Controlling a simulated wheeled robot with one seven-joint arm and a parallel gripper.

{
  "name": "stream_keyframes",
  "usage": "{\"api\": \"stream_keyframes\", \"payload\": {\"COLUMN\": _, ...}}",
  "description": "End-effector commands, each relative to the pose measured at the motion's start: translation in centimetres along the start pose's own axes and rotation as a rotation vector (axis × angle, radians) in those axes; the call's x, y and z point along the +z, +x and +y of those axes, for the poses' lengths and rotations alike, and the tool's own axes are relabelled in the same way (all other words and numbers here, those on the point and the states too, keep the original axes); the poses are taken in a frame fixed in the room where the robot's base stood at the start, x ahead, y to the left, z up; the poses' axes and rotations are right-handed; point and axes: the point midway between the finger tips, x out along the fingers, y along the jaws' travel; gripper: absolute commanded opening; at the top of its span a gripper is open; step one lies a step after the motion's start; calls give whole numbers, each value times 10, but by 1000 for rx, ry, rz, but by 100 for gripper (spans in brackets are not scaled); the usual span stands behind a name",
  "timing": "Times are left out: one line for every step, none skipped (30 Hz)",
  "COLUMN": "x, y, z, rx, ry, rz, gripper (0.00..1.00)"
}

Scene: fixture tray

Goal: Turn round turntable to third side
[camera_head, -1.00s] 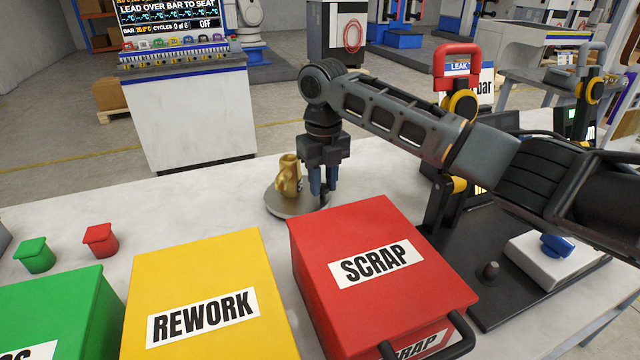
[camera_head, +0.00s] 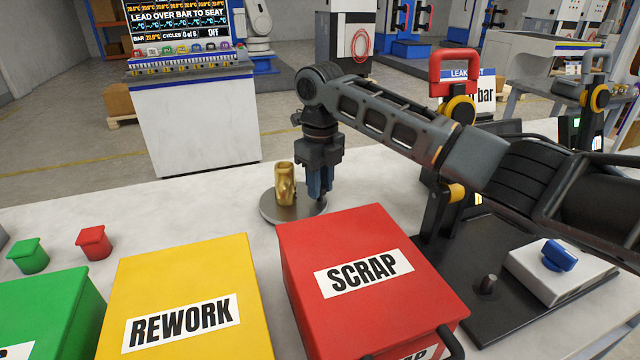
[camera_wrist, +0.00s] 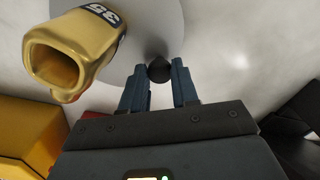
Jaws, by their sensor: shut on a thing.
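The round turntable (camera_head: 270,209) is a grey disc on the bench behind the red scrap bin. It also shows in the wrist view (camera_wrist: 158,22). A brass fitting (camera_head: 285,184) stands upright on it, left of my gripper. In the wrist view the brass fitting (camera_wrist: 75,52) shows its open end and a dark label reading 35. My gripper (camera_head: 320,190) points down at the right part of the disc. In the wrist view my gripper (camera_wrist: 160,80) has its blue fingers shut on a dark round knob (camera_wrist: 159,69) near the disc's rim.
The red scrap bin (camera_head: 345,225) stands close in front of the turntable. The yellow rework bin (camera_head: 190,265) is to its left, with green and red lidded pieces beyond. A black fixture with a red handle (camera_head: 455,65) stands right.

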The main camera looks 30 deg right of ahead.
Motion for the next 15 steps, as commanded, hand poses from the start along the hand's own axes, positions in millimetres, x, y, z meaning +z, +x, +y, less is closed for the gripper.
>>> {"api": "stream_keyframes", "payload": {"x": 1, "y": -2, "z": 0, "rx": -1, "ry": -2, "rz": -5, "gripper": 0}}
{"api": "stream_keyframes", "payload": {"x": 1, "y": -2, "z": 0, "rx": -1, "ry": -3, "rz": -5, "gripper": 0}}
{"api": "stream_keyframes", "payload": {"x": 1, "y": -2, "z": 0, "rx": -1, "ry": -4, "rz": -5, "gripper": 0}}
{"api": "stream_keyframes", "payload": {"x": 1, "y": -2, "z": 0, "rx": -1, "ry": -4, "rz": -5, "gripper": 0}}
{"api": "stream_keyframes", "payload": {"x": 1, "y": -2, "z": 0, "rx": -1, "ry": -4, "rz": -5, "gripper": 0}}
{"api": "stream_keyframes", "payload": {"x": 1, "y": -2, "z": 0, "rx": -1, "ry": -5, "rz": -5, "gripper": 0}}
{"api": "stream_keyframes", "payload": {"x": 1, "y": -2, "z": 0, "rx": -1, "ry": -5, "rz": -5, "gripper": 0}}
{"api": "stream_keyframes", "payload": {"x": 1, "y": -2, "z": 0, "rx": -1, "ry": -4, "rz": -5, "gripper": 0}}
{"api": "stream_keyframes", "payload": {"x": 2, "y": -2, "z": 0, "rx": -1, "ry": -4, "rz": -5, "gripper": 0}}
{"api": "stream_keyframes", "payload": {"x": 2, "y": -2, "z": 0, "rx": -1, "ry": -4, "rz": -5, "gripper": 0}}
{"api": "stream_keyframes", "payload": {"x": 2, "y": -2, "z": 0, "rx": -1, "ry": -4, "rz": -6, "gripper": 0}}
{"api": "stream_keyframes", "payload": {"x": 2, "y": -2, "z": 0, "rx": -1, "ry": -4, "rz": -6, "gripper": 0}}
{"api": "stream_keyframes", "payload": {"x": 2, "y": -2, "z": 0, "rx": -1, "ry": -4, "rz": -6, "gripper": 0}}
{"api": "stream_keyframes", "payload": {"x": 2, "y": -2, "z": 0, "rx": -1, "ry": -4, "rz": -6, "gripper": 30}}
{"api": "stream_keyframes", "payload": {"x": 2, "y": -2, "z": 0, "rx": 0, "ry": -4, "rz": -6, "gripper": 34}}
